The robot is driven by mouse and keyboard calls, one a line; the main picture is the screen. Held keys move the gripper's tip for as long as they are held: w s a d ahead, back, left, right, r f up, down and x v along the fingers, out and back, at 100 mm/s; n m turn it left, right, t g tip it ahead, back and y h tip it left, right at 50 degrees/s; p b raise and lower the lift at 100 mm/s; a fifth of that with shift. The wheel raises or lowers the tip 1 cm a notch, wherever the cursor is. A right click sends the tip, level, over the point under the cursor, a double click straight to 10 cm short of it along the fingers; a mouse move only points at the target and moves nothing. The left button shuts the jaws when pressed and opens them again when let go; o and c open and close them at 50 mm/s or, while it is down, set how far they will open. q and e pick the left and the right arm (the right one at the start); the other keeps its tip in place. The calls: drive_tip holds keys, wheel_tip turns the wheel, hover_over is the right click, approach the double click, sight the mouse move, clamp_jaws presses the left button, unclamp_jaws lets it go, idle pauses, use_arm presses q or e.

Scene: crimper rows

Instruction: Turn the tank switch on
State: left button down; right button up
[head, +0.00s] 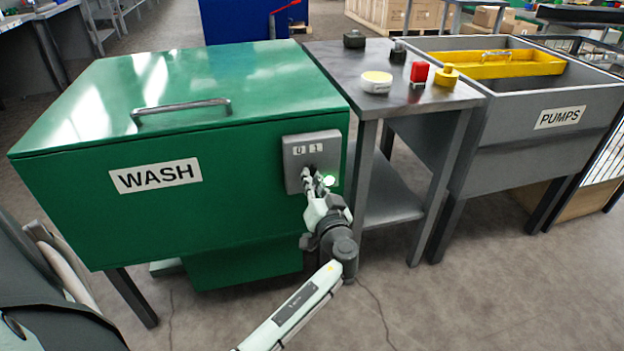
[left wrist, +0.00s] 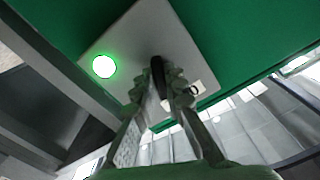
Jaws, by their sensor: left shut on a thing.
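The green wash tank (head: 220,200) stands at the left with a closed lid and a WASH label. A grey switch panel (head: 296,141) is on its front at the right, with a small label that seems to read 0 and 1. My left gripper (head: 312,178) is at the panel, shut on the dark switch knob (left wrist: 157,66). In the left wrist view the knob sits between the fingertips. A lamp (left wrist: 103,66) on the panel glows green; it also shows beside the gripper in the head view (head: 329,181). The fingers hide part of the knob, so its exact angle is unclear.
A metal side table (head: 430,98) right of the tank carries a red block (head: 419,72), a yellow part (head: 446,76) and a white-yellow round part (head: 376,83). A grey PUMPS bin (head: 500,135) holds a yellow tray (head: 510,64). The floor in front is clear.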

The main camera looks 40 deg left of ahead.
use_arm(q)
drive_tip(key=shift+m, duration=0.6)
drive_tip(key=c, duration=1.6)
unclamp_jaws()
use_arm(e)
drive_tip(key=shift+d+r, duration=0.1)
drive_tip(key=shift+r, duration=0.65)
use_arm(q)
drive_tip(key=v, duration=0.7)
drive_tip(key=shift+s+d, duration=0.15)
drive_tip(key=shift+s, duration=0.05)
